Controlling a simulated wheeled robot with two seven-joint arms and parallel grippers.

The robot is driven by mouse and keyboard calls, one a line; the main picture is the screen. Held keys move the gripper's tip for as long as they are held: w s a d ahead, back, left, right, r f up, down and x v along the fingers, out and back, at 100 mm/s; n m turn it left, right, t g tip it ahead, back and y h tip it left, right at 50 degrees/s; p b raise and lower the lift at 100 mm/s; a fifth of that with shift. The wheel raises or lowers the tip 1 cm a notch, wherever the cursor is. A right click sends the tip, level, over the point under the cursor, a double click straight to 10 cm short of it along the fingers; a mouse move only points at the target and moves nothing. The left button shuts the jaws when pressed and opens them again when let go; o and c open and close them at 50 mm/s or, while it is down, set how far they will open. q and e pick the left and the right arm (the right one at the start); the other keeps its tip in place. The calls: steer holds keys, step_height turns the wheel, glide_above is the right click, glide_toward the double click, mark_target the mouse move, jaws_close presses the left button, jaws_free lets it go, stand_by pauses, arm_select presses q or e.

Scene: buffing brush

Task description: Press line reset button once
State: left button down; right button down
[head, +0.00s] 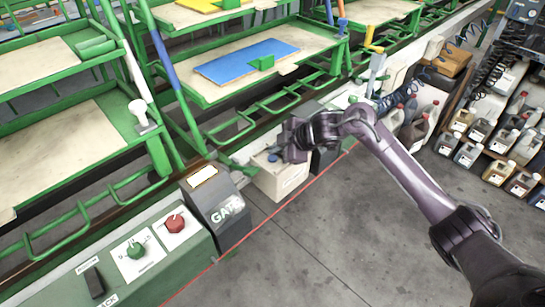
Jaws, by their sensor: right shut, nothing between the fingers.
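My right gripper (292,140) is at the end of the dark arm that comes in from the lower right. It is shut and empty, above a pale box (289,184) on the front ledge of the line. A small dark round part shows on top of the box, beside the gripper; I cannot tell whether it is the line reset button. I cannot tell whether the gripper touches the box. A green knob (135,250) and a red knob (175,223) sit on white plates at the lower left. My left gripper is not in view.
A dark box marked GATE (222,208) stands left of the pale box. Green racks with trays, one holding a blue board (247,62), run behind the ledge. Several bottles stand on shelves at the right. The grey floor (310,245) in front is clear.

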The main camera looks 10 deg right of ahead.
mark_target(276, 158)
steer(key=shift+f, duration=0.1)
steer(key=shift+f, duration=0.35)
steer(key=shift+f+b, duration=0.3)
steer(key=shift+f, duration=0.2)
stand_by(0.9)
steer(key=shift+r+p, duration=0.95)
steer(key=shift+p, duration=0.05)
step_height(276, 158, up, 5)
steer(key=p, duration=0.5)
